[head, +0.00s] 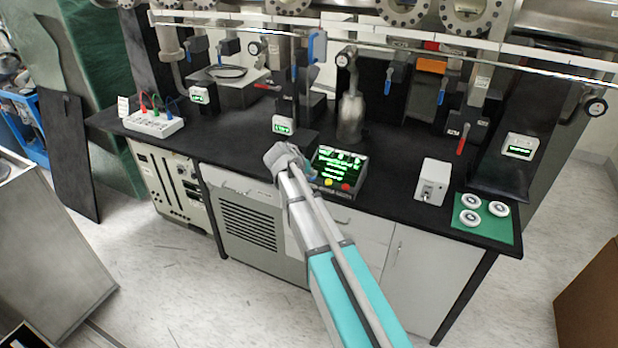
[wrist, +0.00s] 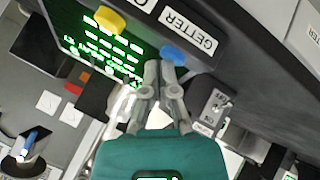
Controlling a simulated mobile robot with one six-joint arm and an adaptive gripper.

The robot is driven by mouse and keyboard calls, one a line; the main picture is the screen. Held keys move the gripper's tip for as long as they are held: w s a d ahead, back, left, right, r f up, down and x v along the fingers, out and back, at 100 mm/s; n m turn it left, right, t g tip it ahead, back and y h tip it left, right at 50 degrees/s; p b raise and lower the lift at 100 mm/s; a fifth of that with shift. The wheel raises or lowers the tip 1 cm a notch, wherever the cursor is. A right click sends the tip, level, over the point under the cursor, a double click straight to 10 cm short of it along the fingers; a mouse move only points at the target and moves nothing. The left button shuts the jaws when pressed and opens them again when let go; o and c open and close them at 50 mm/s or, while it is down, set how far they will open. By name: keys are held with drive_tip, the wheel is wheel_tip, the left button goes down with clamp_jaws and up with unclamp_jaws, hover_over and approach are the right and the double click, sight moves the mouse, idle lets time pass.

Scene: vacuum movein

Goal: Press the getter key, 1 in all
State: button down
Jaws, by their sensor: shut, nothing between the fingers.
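The control box (head: 338,170) with a lit green-text screen stands on the black bench in the head view, with a yellow key (head: 328,182) and a red key (head: 346,186) on its front. In the wrist view a blue key (wrist: 173,54) sits beside a label reading GETTER (wrist: 189,32); a yellow key (wrist: 110,19) is farther left. My gripper (wrist: 162,68) is shut and empty, its fingertips right at the blue key. I cannot tell whether they touch it. In the head view my arm's end covers the box's left side.
A small white box (head: 432,182) and a green mat (head: 486,232) with white discs lie to the right on the bench. A metal bottle (head: 350,117) stands behind the control box. A white terminal box (head: 153,123) is far left.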

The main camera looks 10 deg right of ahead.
sight(312, 178)
idle(0.5)
drive_tip(key=shift+r+p, duration=0.8)
drive_tip(key=shift+p, duration=0.1)
drive_tip(key=shift+r+p, duration=2.55)
drive_tip(key=shift+s+f, duration=0.1)
drive_tip(key=shift+s, duration=0.05)
